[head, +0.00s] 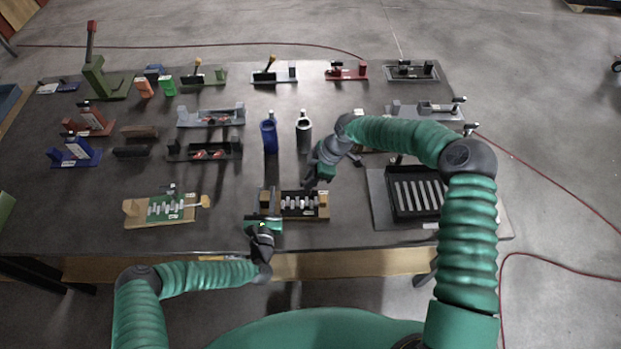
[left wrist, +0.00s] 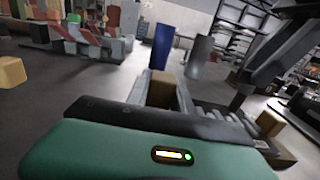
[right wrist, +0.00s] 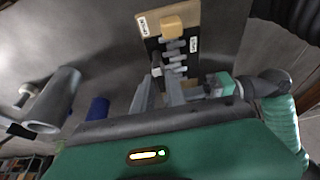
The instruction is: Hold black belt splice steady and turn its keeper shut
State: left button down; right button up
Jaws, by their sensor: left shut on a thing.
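The black belt splice (head: 300,204) lies near the table's front edge, with a row of pale metal links across its dark strip. It also shows in the right wrist view (right wrist: 174,52). A tan block (head: 267,198) stands at its left end. My left gripper (head: 263,218) is shut on this tan block, which shows between its fingers in the left wrist view (left wrist: 161,88). My right gripper (head: 312,183) is above the splice's far edge, fingers apart. A small grey post, possibly the keeper (right wrist: 157,66), shows just beyond the fingertips; whether they touch it is unclear.
A green belt splice (head: 170,208) on a wooden board lies to the left. A black tray with pale bars (head: 417,195) is at the right. A blue cylinder (head: 269,137) and a grey cylinder (head: 303,134) stand behind. Bare table separates the two splices.

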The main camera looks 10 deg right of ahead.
grip_shut()
jog(key=shift+w, duration=0.1)
jog(key=shift+m, duration=0.4)
jog(key=m+t, duration=0.1)
jog(key=m, duration=0.2)
jog(key=shift+m+t+h, duration=0.3)
jog(key=shift+h, duration=0.1)
jog(key=shift+s+a+m+t+h, duration=0.15)
jog(key=shift+m+t+h, duration=0.15)
jog(key=shift+m, duration=0.8)
jog(key=shift+s+d+m+t+h, duration=0.1)
jog(key=shift+s+m+t+h, duration=0.15)
jog(key=shift+m, duration=0.85)
jog(key=shift+w+a, duration=0.1)
jog(key=shift+w, duration=0.05)
jog(key=o, duration=0.6)
grip_release()
jog(key=shift+c, duration=0.2)
